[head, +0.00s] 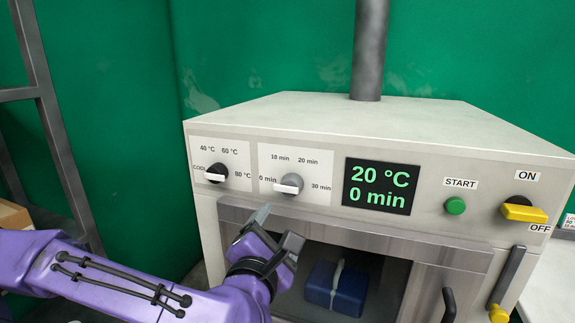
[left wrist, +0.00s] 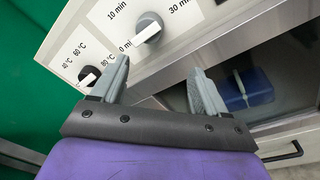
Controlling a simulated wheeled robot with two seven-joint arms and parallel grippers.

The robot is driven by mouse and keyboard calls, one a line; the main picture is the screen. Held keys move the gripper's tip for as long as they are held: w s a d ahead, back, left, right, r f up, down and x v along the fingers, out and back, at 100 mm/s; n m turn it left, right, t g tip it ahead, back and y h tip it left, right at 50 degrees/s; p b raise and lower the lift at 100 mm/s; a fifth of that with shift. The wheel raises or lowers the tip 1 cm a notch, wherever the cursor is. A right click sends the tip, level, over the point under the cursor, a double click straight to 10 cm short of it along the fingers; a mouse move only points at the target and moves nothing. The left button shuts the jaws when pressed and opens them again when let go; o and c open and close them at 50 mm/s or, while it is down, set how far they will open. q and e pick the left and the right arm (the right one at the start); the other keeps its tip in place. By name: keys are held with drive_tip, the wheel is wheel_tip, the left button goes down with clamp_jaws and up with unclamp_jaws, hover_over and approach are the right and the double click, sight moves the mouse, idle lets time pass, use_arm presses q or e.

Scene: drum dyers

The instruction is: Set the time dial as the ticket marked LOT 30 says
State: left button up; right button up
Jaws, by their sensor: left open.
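The time dial (head: 291,185) is a grey knob with a white pointer on the machine's front. Its marks read 0, 10, 20 and 30 min, and the pointer is turned left towards 0 min. The display (head: 381,186) reads 20 °C and 0 min. The time dial also shows in the left wrist view (left wrist: 149,28). My left gripper (head: 277,227) is open and empty, just below the time dial and apart from it. In the left wrist view its fingers (left wrist: 158,70) point up towards the panel. My right gripper is out of view. No ticket marked LOT 30 is readable.
The temperature dial (head: 216,172) is left of the time dial, its pointer towards COOL. A green START button (head: 455,206) and a yellow ON/OFF switch (head: 524,211) are at the right. A blue bundle (head: 335,289) lies inside the machine. A partly cut-off label (head: 569,221) shows at the right edge.

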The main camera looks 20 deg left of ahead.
sight(288, 192)
use_arm(q)
drive_tip(key=shift+n, duration=0.3)
drive_tip(key=w+p, duration=0.1)
drive_tip(key=w, duration=0.2)
drive_tip(key=w+r+p, duration=0.1)
drive_tip(key=w, duration=0.2)
drive_tip(key=w+a+r+p, duration=0.1)
drive_tip(key=w, duration=0.2)
drive_tip(key=shift+w+a+r, duration=0.1)
drive_tip(key=shift+w, duration=0.7)
drive_tip(key=shift+f, duration=0.2)
drive_tip(key=c, duration=1)
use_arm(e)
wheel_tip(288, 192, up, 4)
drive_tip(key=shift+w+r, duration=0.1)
